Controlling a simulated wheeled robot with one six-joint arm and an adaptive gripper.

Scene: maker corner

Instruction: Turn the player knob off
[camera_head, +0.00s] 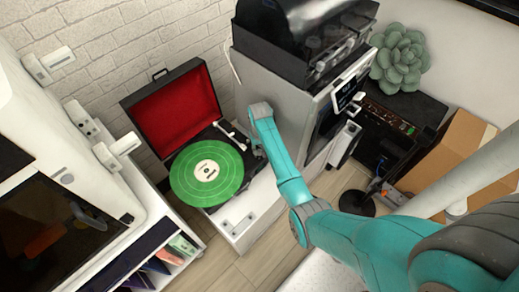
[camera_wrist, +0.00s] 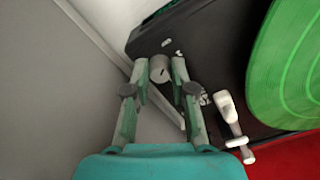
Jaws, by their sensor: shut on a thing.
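The record player (camera_head: 143,108) stands open on a white cabinet, with a red-lined lid and a green record (camera_head: 206,172) on its platter. In the wrist view the record (camera_wrist: 292,70) is at the upper right. In the head view my arm covers the knob and most of the gripper at the deck's right edge.
The tonearm (camera_wrist: 232,120) lies close to the right of my gripper. A grey cabinet (camera_head: 268,100) with a dark-topped machine rises just right of the player. A white machine (camera_head: 40,130) with a dark window stands at the left. A cardboard box (camera_head: 455,150) is at the right.

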